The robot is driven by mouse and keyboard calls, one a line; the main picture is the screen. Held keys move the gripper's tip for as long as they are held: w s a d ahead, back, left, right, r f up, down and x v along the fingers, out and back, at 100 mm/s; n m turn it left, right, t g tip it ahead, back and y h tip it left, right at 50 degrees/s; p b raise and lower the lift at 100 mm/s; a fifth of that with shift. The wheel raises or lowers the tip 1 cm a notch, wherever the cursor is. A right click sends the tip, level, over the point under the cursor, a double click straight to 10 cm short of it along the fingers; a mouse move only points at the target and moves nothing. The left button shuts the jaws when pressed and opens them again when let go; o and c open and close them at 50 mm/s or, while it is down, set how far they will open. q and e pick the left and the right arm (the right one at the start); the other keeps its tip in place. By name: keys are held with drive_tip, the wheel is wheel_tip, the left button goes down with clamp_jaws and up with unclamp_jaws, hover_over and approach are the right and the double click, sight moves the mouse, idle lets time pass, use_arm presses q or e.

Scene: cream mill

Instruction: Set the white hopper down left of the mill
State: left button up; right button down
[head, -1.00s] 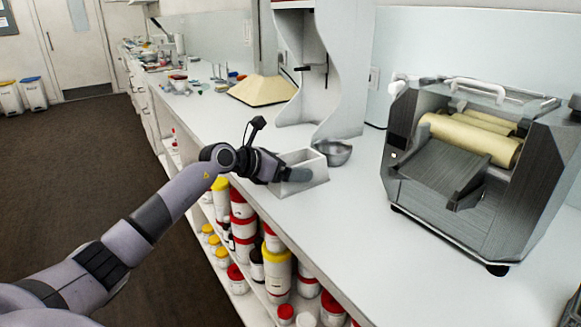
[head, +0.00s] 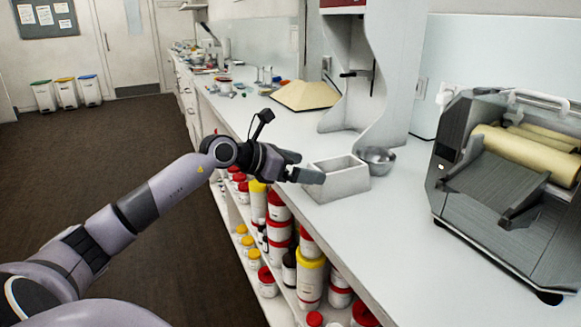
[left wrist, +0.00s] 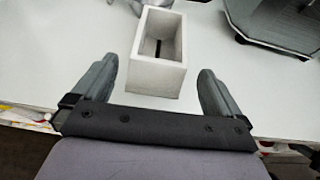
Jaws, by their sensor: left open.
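The white hopper (head: 340,181), an open box, stands upright on the white counter, left of the mill (head: 512,185). In the left wrist view the hopper (left wrist: 157,52) shows a dark slot inside and lies beyond and between my fingertips. My left gripper (head: 306,177) is open and empty, just to the left of the hopper at the counter's front edge. In the left wrist view its two fingers (left wrist: 158,75) are spread apart, clear of the hopper's sides. The mill is a grey metal machine with cream rollers. My right gripper is out of view.
A metal bowl (head: 377,160) stands right behind the hopper, by the white stand (head: 355,85). A cream pyramid-shaped piece (head: 305,95) lies farther back. Shelves of jars (head: 280,240) are under the counter (head: 420,265). The counter between hopper and mill is clear.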

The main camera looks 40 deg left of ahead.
use_arm(q)
drive_tip(key=shift+v, duration=0.9)
drive_tip(key=shift+s+a+r, duration=0.2)
drive_tip(key=shift+s+r, duration=0.05)
drive_tip(key=shift+s, duration=0.25)
